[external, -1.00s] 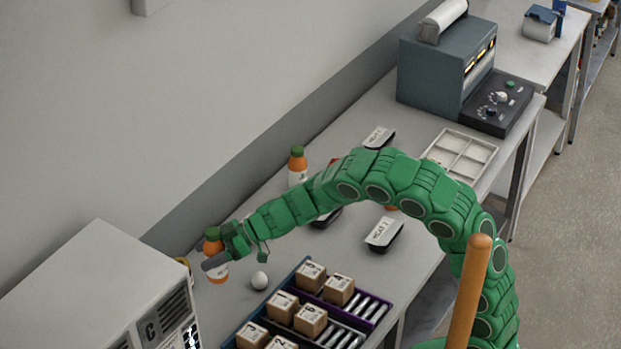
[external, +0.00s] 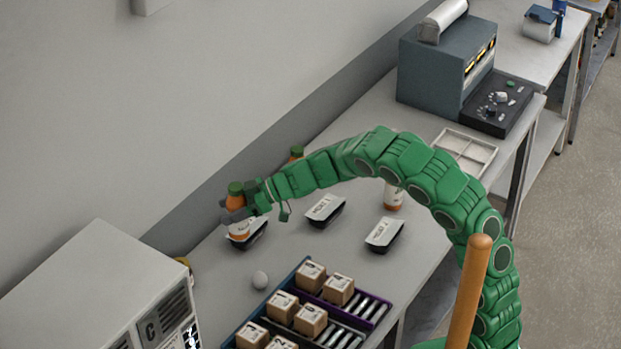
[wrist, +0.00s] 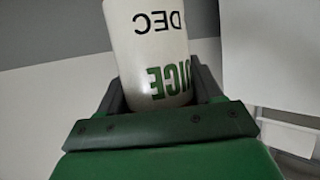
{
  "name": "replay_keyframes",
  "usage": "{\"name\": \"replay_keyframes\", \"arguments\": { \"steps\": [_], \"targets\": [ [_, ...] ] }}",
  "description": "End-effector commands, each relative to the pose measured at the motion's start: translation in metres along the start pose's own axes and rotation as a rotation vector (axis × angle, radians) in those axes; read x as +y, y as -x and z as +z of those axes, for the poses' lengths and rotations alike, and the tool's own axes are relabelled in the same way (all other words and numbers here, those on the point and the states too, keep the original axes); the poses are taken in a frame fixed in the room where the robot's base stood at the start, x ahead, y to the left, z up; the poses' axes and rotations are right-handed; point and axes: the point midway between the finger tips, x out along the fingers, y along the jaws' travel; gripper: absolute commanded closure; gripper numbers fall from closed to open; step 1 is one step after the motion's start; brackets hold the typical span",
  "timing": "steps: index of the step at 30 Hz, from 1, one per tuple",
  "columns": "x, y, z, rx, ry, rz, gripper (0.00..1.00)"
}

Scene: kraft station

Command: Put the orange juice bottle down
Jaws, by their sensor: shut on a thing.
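My gripper (external: 240,208) is shut on an orange juice bottle (external: 236,199) with a green cap, orange body and white label. It holds the bottle roughly upright, seemingly above the table (external: 310,248) near the back wall. In the external view the bottle overlaps a black tray with a white label (external: 252,234); I cannot tell whether they touch. In the wrist view the bottle's white label (wrist: 155,45), with green and black lettering, sits between the two fingers (wrist: 160,98).
Another green-capped bottle (external: 296,152) and an orange-and-white bottle (external: 394,197) are partly hidden by my arm. A grey-white machine (external: 95,285) is front left.

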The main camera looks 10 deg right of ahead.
Motion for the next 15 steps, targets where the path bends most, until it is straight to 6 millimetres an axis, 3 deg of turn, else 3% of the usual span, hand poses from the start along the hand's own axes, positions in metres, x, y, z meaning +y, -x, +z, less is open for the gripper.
{"name": "replay_keyframes", "arguments": {
  "steps": [3,15],
  "targets": [
    [0.027,0.023,0.003,0.0,-0.008,0.029,0.78],
    [0.1,0.101,0.019,0.0,-0.043,0.106,0.78]
  ]
}}
